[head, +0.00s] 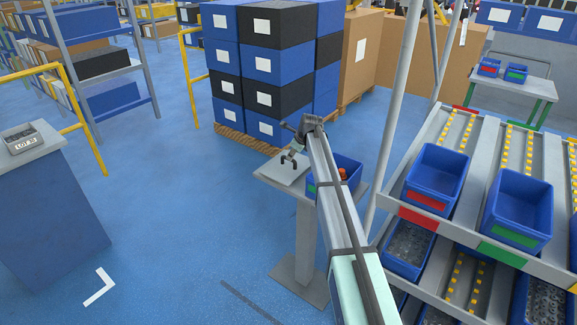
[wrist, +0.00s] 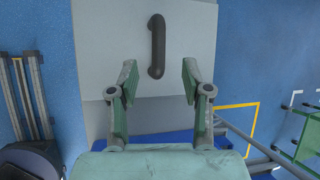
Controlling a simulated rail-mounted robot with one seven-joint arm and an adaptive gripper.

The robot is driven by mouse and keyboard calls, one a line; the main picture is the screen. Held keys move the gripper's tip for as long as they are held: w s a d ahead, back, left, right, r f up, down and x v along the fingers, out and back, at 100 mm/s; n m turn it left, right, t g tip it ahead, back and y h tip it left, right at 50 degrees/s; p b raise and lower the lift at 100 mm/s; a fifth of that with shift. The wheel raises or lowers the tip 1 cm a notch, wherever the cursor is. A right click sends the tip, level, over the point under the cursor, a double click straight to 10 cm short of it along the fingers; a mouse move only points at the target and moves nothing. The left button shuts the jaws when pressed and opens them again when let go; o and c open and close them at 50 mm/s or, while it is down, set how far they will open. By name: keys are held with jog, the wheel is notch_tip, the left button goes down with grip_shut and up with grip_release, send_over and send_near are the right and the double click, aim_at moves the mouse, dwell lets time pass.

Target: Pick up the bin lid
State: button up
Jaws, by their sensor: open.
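The bin lid (wrist: 100,50) is a flat light grey plate with a dark bar handle (wrist: 157,45) in the wrist view. In the head view the lid (head: 279,172) lies on the left part of a small grey pedestal table (head: 306,195). My gripper (wrist: 160,75) is open, and nothing is between its fingers. In the wrist view the handle stands just beyond the gap between the fingertips, roughly centred on it. In the head view my gripper (head: 296,148) is over the lid, close to the handle; I cannot tell whether they touch.
A sloped rack with blue bins (head: 437,175) is at the right. Stacked blue and black boxes (head: 273,80) stand behind. The floor (head: 185,220) left of the table is clear.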

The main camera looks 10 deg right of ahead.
aim_at(289, 163)
jog(key=shift+p+x, duration=1.25)
jog(key=shift+x, duration=2)
jog(key=shift+a, duration=0.2)
grip_shut()
